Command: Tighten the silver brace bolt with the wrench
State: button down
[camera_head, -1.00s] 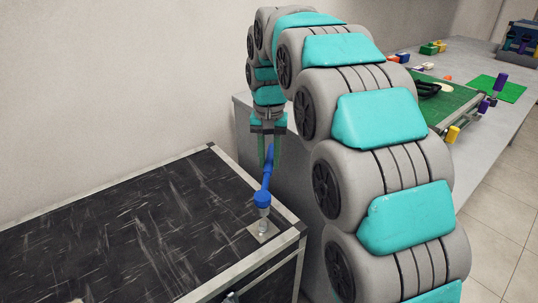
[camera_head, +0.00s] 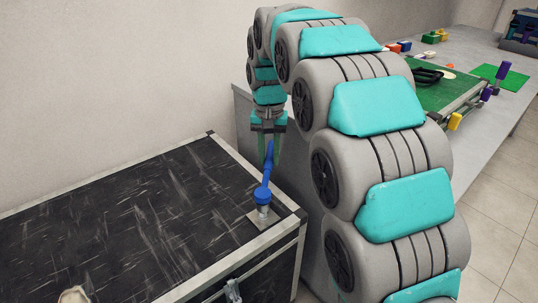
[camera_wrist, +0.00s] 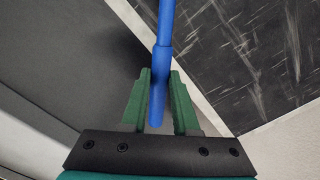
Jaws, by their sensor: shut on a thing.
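The blue wrench (camera_head: 266,178) slants down from my gripper (camera_head: 269,148) in the head view, its ring end over the silver bolt (camera_head: 263,209). The bolt stands on a small light plate (camera_head: 267,219) at the corner of the black chest; how fully the ring sits around its head is hard to tell. My gripper is shut on the wrench handle near its upper end. In the wrist view the handle (camera_wrist: 162,75) runs between the green fingers (camera_wrist: 160,95) and out at the top; the ring end and the bolt are outside that view.
The scratched black chest (camera_head: 130,215) has pale metal edges and a latch (camera_head: 232,290) at the front. A grey table (camera_head: 475,62) on the right carries a green board (camera_head: 440,92) and coloured blocks. A wall stands behind.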

jog(key=shift+f+b, duration=0.45)
jog(key=shift+f, duration=0.8)
jog(key=shift+d, duration=0.1)
jog(key=s+d+m, duration=0.5)
jog(key=d+m, duration=0.2)
jog(key=m, duration=0.2)
jog(key=shift+w+d+r+p, duration=0.1)
jog(key=shift+r+p, duration=0.95)
jog(key=shift+r, duration=1.55)
